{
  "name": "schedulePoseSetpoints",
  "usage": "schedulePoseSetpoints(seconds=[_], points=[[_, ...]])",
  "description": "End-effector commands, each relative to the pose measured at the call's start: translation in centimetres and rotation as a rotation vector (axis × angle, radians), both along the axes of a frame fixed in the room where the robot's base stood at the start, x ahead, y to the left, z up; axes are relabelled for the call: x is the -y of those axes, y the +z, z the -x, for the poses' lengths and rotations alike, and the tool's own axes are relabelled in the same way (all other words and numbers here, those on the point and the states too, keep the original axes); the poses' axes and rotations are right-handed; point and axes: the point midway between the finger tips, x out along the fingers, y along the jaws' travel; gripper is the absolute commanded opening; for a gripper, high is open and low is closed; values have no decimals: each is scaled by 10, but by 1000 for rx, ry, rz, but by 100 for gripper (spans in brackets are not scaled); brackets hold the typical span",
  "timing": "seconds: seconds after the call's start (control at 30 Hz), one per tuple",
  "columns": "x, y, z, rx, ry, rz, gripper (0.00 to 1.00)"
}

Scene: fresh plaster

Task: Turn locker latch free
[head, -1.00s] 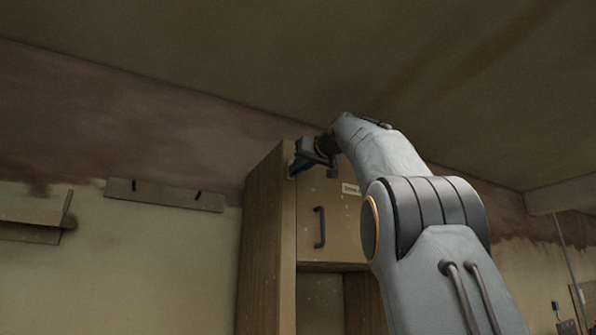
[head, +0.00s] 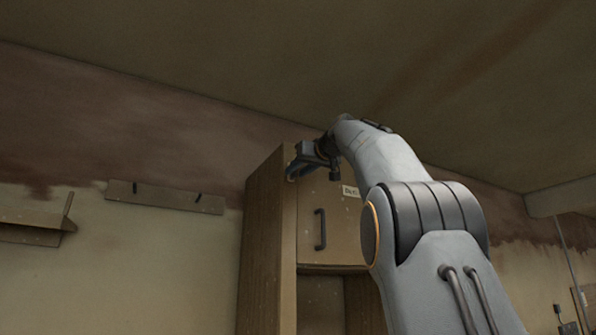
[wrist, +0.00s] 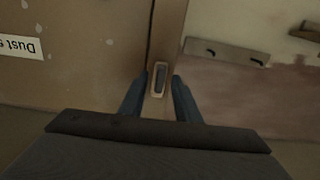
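The tall wooden locker (head: 262,235) stands against the wall in the head view, with its upper door (head: 339,240) closed. The latch (wrist: 160,79), a small upright grey piece on a pale plate, sits on the locker's narrow edge strip beside the door seam in the wrist view. My gripper (wrist: 160,82) is open, with one dark finger on each side of the latch and visible gaps between. I cannot tell how deep the fingertips reach. In the head view my gripper (head: 294,174) is at the locker's upper left front edge and hides the latch.
The door carries a dark handle (head: 320,229) and a white label (head: 350,191). A wall rail with pegs (head: 165,196) and a shelf (head: 35,222) hang to the left. The ceiling (head: 330,60) is close above my arm.

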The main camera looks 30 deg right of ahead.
Motion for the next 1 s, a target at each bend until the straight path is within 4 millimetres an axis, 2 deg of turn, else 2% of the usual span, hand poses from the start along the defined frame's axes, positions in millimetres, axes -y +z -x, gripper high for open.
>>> schedulePoseSetpoints(seconds=[0.27,0.6,0.73,1.0], points=[[1,0,7,3,-1,0,30],[2,-1,58,3,-3,2,30],[3,-1,72,2,-1,1,30],[3,0,79,1,0,0,30]])
